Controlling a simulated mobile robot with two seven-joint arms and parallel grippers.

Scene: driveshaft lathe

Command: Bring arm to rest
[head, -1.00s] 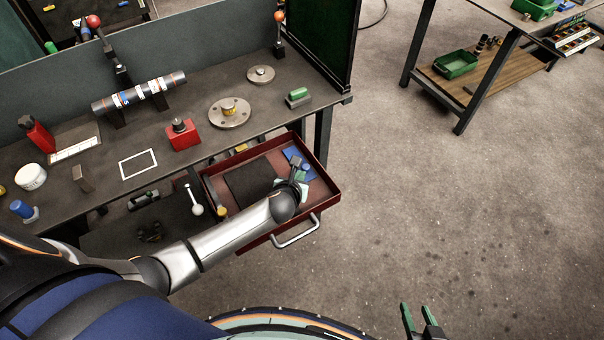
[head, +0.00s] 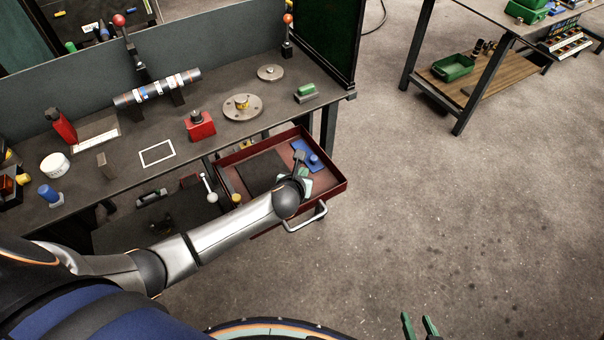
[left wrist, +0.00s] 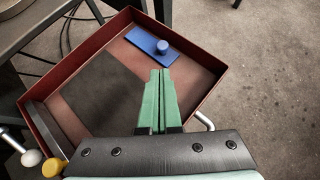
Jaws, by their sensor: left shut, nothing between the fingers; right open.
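My left arm reaches in from the left in the head view. Its gripper (head: 300,172) is over the open red drawer (head: 337,186). In the left wrist view the green fingers (left wrist: 158,100) are closed together with nothing between them, above the drawer (left wrist: 84,57). A blue plate with a round blue knob (left wrist: 151,47) lies in the drawer beyond the fingertips, apart from them. The blue plate also shows in the head view (head: 309,157). My right gripper (head: 420,326) is at the bottom edge of the head view, its two green fingers apart and empty over the floor.
The drawer hangs out below the workbench (head: 215,160), its handle (head: 305,218) at the front. The bench carries a shaft on supports (head: 157,90), a red block (head: 201,126) and a round flange (head: 243,108). A second table (head: 468,20) stands at upper right. Floor between is clear.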

